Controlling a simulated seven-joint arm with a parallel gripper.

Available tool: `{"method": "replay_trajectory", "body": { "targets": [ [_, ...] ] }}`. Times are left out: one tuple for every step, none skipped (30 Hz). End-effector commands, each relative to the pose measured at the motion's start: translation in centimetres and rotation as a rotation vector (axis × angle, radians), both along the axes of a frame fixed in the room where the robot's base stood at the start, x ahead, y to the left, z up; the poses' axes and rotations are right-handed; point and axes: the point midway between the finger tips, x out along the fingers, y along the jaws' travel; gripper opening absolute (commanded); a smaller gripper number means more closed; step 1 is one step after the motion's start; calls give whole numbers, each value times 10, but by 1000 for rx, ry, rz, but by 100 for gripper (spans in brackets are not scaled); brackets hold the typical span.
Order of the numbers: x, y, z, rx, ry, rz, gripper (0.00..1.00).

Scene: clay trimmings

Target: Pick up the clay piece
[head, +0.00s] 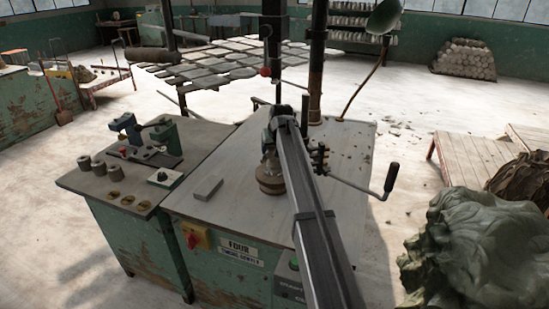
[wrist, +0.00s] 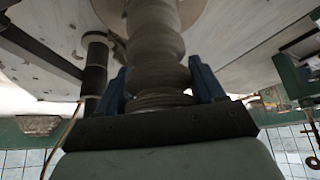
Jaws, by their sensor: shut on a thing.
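The clay piece (wrist: 155,45) is a grey-brown, ribbed column in the wrist view, and it widens to a round disc at the top of that picture. My gripper (wrist: 160,88) has its two blue fingers on either side of the column's near end, shut on it. In the head view the brown, round lower part of the piece (head: 271,183) shows below my gripper (head: 269,158), over the grey metal table top (head: 235,175). My arm hides part of the piece. I cannot tell whether it touches the table.
A crank handle (head: 388,182) sticks out at the right. The side bench (head: 90,180) carries several small cylinders and a device. A large grey-green lump (head: 470,250) stands at the right front.

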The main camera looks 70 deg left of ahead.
Motion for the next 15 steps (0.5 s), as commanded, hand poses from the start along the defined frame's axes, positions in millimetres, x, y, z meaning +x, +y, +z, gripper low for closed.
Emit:
{"method": "replay_trajectory", "body": {
  "targets": [
    [0,0,0,0,0,0,16],
    [0,0,0,0,0,0,14],
    [0,0,1,2,0,0,12],
    [0,0,1,2,0,0,12],
    [0,0,1,2,0,0,12],
    [0,0,1,2,0,0,12],
    [0,0,1,2,0,0,12],
    [0,0,1,2,0,0,12],
    [0,0,1,2,0,0,12],
    [0,0,1,2,0,0,12],
    [0,0,2,2,0,0,12],
    [0,0,3,2,0,0,12],
    [0,0,4,2,0,0,12],
    [0,1,5,2,0,0,12],
    [0,1,7,2,0,0,12]
  ]
}}
